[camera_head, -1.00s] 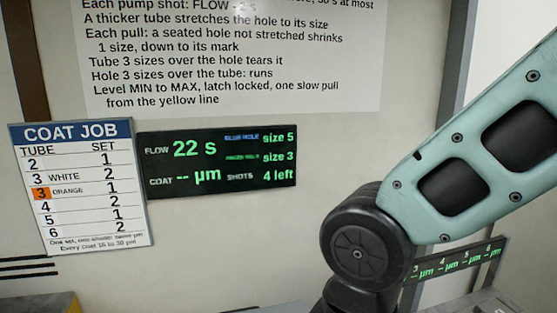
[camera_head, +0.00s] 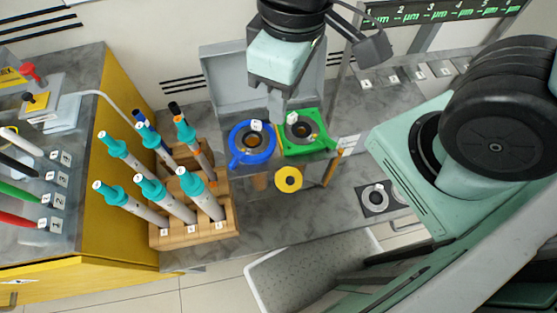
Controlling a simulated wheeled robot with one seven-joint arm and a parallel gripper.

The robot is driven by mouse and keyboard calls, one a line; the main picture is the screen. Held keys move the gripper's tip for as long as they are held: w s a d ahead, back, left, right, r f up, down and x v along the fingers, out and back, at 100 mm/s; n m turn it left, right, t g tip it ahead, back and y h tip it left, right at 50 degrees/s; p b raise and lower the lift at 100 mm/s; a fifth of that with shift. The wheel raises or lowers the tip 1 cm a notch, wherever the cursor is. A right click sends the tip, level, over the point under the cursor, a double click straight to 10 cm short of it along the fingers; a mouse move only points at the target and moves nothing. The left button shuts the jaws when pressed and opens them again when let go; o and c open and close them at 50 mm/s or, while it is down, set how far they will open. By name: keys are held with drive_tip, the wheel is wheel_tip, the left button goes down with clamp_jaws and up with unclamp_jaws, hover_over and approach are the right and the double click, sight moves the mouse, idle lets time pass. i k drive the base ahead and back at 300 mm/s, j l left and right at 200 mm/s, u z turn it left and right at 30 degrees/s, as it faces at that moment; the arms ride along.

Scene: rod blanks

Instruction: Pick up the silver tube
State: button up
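Several silver tubes with teal collars lean in a wooden rack (camera_head: 232,222) at the left of the grey bench. The front row has a left tube (camera_head: 148,214), a middle tube (camera_head: 178,208) and a right tube (camera_head: 207,202); I cannot tell which one is meant. Another silver tube (camera_head: 132,158) stands behind them at the left. My gripper (camera_head: 286,100) is at the top middle, above the grey box and to the right of the rack, apart from the tubes. Its fingertips are hard to make out, so I cannot tell whether it is open.
A blue ring holder (camera_head: 238,157) and a green holder (camera_head: 318,146) stand right of the rack, with a yellow ring (camera_head: 288,179) in front. A yellow cabinet (camera_head: 125,185) stands at the left. A grey tray (camera_head: 275,272) is low in front. My arm covers the right side.

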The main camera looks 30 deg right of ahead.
sight(187, 135)
drive_tip(key=j+z, duration=0.15)
drive_tip(key=j, duration=0.45)
drive_tip(key=j+z, duration=0.2)
drive_tip(key=j, duration=0.45)
drive_tip(key=k+j+z, duration=0.15)
drive_tip(key=j, duration=0.45)
